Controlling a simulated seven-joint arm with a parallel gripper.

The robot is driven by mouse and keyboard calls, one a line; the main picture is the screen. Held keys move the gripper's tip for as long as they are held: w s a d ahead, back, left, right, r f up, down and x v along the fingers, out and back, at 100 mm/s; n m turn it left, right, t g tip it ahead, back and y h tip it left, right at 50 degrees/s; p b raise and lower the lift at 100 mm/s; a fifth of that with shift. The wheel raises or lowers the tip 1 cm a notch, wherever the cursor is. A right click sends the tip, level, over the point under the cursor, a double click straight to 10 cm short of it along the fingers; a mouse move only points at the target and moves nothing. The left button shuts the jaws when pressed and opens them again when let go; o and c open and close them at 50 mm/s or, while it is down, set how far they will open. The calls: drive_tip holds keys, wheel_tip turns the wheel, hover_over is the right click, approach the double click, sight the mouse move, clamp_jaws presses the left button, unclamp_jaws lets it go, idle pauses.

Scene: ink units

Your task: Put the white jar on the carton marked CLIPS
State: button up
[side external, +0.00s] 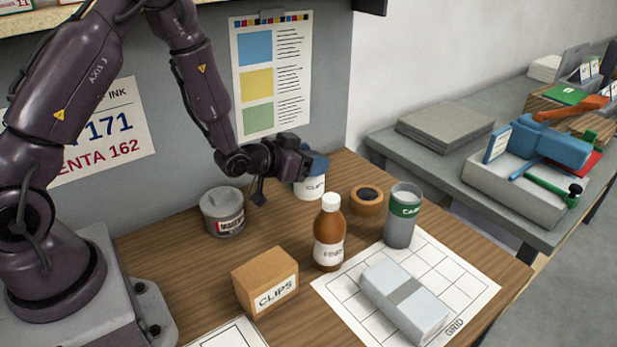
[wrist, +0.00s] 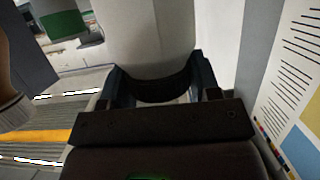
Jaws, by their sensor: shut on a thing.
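The white jar (side external: 309,188) has a label and is near the back wall in the side view. My gripper (side external: 312,165) is at its top and shut on it. In the wrist view the jar's pale body (wrist: 150,35) fills the top middle, between the two fingers of my gripper (wrist: 160,85). I cannot tell whether the jar touches the table. The carton marked CLIPS (side external: 266,282) is a brown box on the table's front left, well apart from the jar, with its flat top bare.
A grey tin (side external: 222,212) stands left of the jar. A brown bottle (side external: 329,235), a tape roll (side external: 367,200) and a green-labelled cup (side external: 402,215) stand to the right. A wrapped pale block (side external: 404,300) lies on the grid sheet (side external: 466,285). Wood between tin and bottle is clear.

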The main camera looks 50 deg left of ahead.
wheel_tip(320, 180, up, 14)
drive_tip(key=s+d+r+m+g+h, duration=0.1)
drive_tip(key=s+d+m+h, duration=0.1)
drive_tip(key=d+m+h, duration=0.35)
drive_tip(key=s+d+f+m+g+h, duration=0.1)
drive_tip(key=s+d+m+g+h, duration=0.25)
drive_tip(key=s+m+g, duration=0.35)
drive_tip(key=s+d+f+m+g+h, duration=0.1)
drive_tip(key=s+d+m+g+h, duration=0.3)
drive_tip(key=s, duration=0.5)
drive_tip(key=shift+g+h, duration=0.3)
drive_tip(key=shift+h, duration=0.2)
drive_tip(key=shift+a+f, duration=0.15)
drive_tip(key=shift+f, duration=2)
drive_tip(key=shift+a+f, duration=0.15)
drive_tip(key=shift+f, duration=1.95)
drive_tip(key=shift+a+f, duration=0.15)
drive_tip(key=shift+f, duration=2)
